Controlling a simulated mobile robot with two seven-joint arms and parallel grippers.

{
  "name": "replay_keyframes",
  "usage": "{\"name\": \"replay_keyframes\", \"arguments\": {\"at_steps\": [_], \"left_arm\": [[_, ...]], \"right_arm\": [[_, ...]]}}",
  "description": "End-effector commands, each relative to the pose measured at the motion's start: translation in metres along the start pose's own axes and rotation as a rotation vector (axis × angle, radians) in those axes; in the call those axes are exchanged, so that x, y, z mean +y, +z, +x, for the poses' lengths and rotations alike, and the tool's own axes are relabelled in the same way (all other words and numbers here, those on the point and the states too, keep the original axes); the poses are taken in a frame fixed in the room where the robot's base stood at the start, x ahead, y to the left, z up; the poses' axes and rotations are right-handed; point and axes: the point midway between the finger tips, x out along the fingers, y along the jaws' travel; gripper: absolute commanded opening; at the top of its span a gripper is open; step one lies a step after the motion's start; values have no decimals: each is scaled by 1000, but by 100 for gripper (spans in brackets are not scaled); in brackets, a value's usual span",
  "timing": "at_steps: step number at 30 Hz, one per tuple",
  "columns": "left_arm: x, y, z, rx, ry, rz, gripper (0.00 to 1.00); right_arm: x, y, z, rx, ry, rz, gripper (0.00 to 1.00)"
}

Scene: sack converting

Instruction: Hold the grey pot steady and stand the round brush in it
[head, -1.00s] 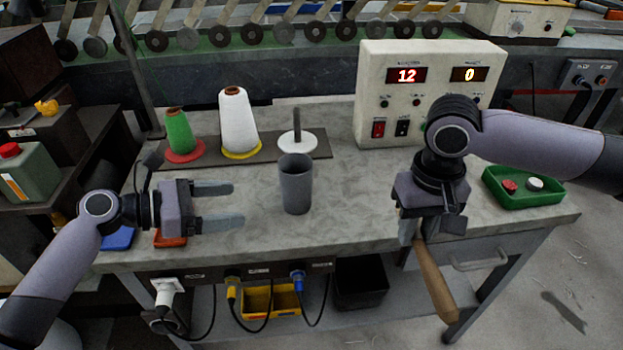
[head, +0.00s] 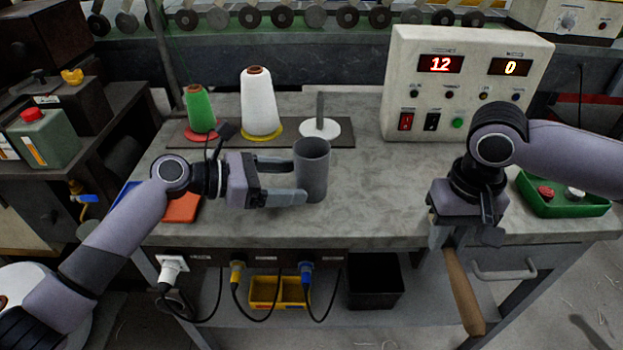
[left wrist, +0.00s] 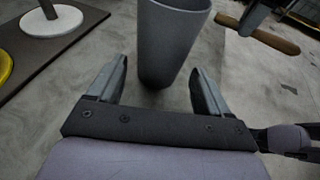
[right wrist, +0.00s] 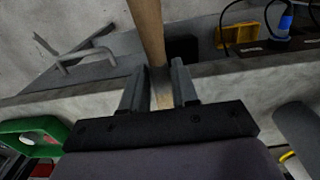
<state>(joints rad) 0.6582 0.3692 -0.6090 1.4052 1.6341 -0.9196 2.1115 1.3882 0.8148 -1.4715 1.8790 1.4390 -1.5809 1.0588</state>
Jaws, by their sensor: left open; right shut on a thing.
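The grey pot (head: 312,170) stands upright on the grey bench. My left gripper (head: 298,190) is open, its fingers pointing right at the pot's lower side. In the left wrist view the pot (left wrist: 170,40) stands just ahead of and partly between the two open fingertips (left wrist: 158,85). My right gripper (head: 455,238) is shut on the round brush, whose wooden handle (head: 464,290) hangs down past the bench's front edge. The right wrist view shows the handle (right wrist: 148,30) between the fingers (right wrist: 160,90). The brush's head cannot be made out.
Green (head: 197,112) and white (head: 259,105) thread cones and an empty spindle plate (head: 320,128) stand behind the pot. A control box (head: 460,85) is at the back right, a green tray (head: 565,205) at the right. The bench between pot and right gripper is clear.

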Motion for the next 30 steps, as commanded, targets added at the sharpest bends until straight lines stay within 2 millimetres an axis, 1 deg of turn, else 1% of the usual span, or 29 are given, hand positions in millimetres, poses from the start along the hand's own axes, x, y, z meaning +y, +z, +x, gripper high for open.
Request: {"name": "replay_keyframes", "arguments": {"at_steps": [1,3,9,15,22,23,24,25,30], "left_arm": [[0,1,8,-2,-3,-1,79],[-1,3,17,-2,-3,-2,79],[0,1,36,-2,-1,-2,79],[0,0,42,0,-1,0,79],[0,0,42,0,-1,0,79],[0,0,42,0,-1,0,69],[0,0,42,0,-1,0,56],[0,0,42,0,-1,0,48],[0,0,42,0,-1,0,48]], "right_arm": [[0,0,0,2,-1,0,0],[0,0,-4,1,0,0,0],[0,0,-5,0,0,0,0],[0,0,-6,0,0,0,0],[0,0,-6,0,0,0,0],[0,0,-6,0,0,0,0],[0,0,-6,0,0,0,0],[0,0,-6,0,0,0,0],[0,0,-6,0,0,0,0]]}}
